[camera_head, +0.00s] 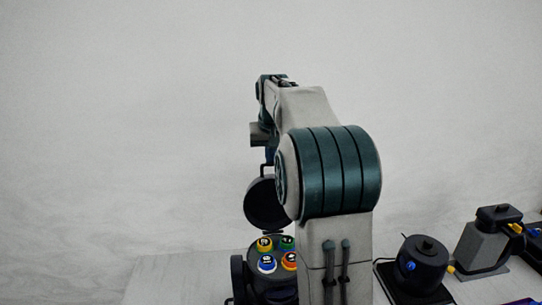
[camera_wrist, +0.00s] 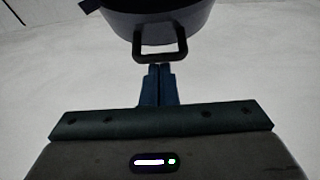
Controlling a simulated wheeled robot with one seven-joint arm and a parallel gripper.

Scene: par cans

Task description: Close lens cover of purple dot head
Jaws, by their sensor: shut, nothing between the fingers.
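A dark can head (camera_head: 277,292) stands at the table's left part, with yellow, green, blue and orange ringed lenses on top. Its round dark lens cover (camera_head: 268,203) stands raised above the lenses, open. No purple dot shows on this head. In the wrist view the cover (camera_wrist: 160,20) fills the top, with a black loop handle (camera_wrist: 160,56) on its near side. My gripper (camera_wrist: 160,68) is shut and empty, its blue fingertips at the handle's lower bar; I cannot tell if they touch. In the head view my gripper (camera_head: 269,155) is above the cover, partly hidden by my arm.
To the right, a dark round can (camera_head: 422,266) with a blue knob sits on a dark base. A grey block-shaped unit (camera_head: 484,245) with a black top stands farther right. A purple-edged item (camera_head: 520,301) shows at the bottom right. The table's left end (camera_head: 180,280) is bare.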

